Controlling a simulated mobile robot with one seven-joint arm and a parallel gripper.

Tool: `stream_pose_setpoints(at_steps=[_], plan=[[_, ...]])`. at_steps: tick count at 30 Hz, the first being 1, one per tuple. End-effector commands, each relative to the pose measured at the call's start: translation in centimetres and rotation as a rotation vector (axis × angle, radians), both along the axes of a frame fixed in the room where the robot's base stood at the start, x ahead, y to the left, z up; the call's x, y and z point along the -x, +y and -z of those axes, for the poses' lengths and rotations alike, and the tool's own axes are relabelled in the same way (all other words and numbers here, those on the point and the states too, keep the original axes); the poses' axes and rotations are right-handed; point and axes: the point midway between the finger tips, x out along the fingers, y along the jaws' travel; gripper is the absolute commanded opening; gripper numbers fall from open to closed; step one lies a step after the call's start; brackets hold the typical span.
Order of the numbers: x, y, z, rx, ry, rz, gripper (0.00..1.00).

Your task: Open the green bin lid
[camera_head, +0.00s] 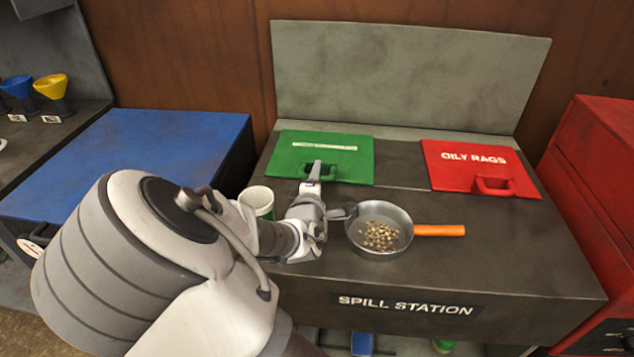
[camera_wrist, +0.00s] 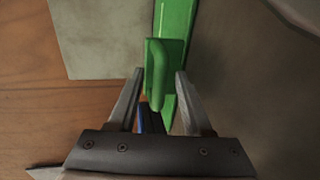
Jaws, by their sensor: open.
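The green bin lid (camera_head: 292,155) lies shut on the left of the spill station top in the head view, with a pale label strip across it. Its green handle (camera_wrist: 158,72) shows as a loop in the wrist view, with part of the lid (camera_wrist: 177,22) behind it. My gripper (camera_head: 314,170) is over the lid's front part, at the handle, which it partly hides in the head view. In the wrist view my gripper (camera_wrist: 160,78) is open, one finger on each side of the handle. I cannot tell whether either finger touches it.
A pan (camera_head: 356,233) with small tan pieces and an orange handle stands right of my wrist. A white and green cup (camera_head: 257,197) stands to its left, close to my arm. A red "OILY RAGS" lid (camera_head: 450,172) is shut at right. A grey panel (camera_head: 410,75) rises behind.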

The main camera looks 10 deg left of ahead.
Motion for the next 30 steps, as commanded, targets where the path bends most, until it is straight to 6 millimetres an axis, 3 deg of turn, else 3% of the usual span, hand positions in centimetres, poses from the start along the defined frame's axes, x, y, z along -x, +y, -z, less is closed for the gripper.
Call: stream_pose_setpoints(at_steps=[8, 16, 30], plan=[[-0.11, 0.01, -0.03, 0.0, 0.0, 0.0, 0.48], [-0.08, 0.0, -0.01, 0.0, 0.0, 0.0, 0.0], [-0.07, 0.0, 0.01, 0.0, 0.0, 0.0, 0.0]])
